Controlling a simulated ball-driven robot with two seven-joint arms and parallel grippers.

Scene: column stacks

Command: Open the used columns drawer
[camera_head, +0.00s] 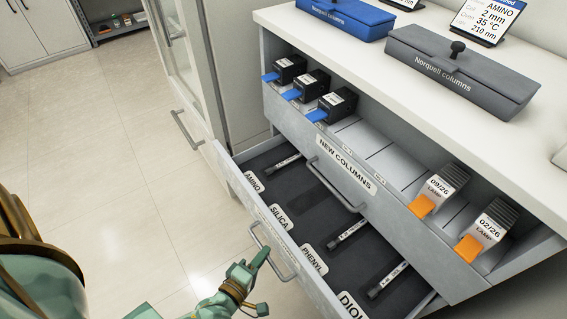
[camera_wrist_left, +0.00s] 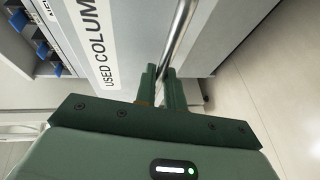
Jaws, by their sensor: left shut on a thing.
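The used columns drawer (camera_head: 208,153) is pulled out in the head view, its dark interior open to view. Inside are labels reading AMINO, SILICA and PHENYL, one partly cut off, and several thin columns (camera_head: 347,232). In the left wrist view the front panel (camera_wrist_left: 130,45) carries the label USED COLUMNS. My left gripper (camera_head: 262,262) is at the drawer's bar handle (camera_head: 284,263). In the left wrist view the gripper (camera_wrist_left: 161,78) has its fingers shut on the handle (camera_wrist_left: 180,30). My right gripper is not in view.
Above is the NEW COLUMNS front (camera_head: 300,125) with its own handle (camera_head: 333,190). Over it sit black boxes with blue tabs (camera_head: 337,104) and lamp boxes with orange tabs (camera_head: 486,229). A grey Norquell columns box (camera_head: 460,75) is on the counter. Floor at left is clear.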

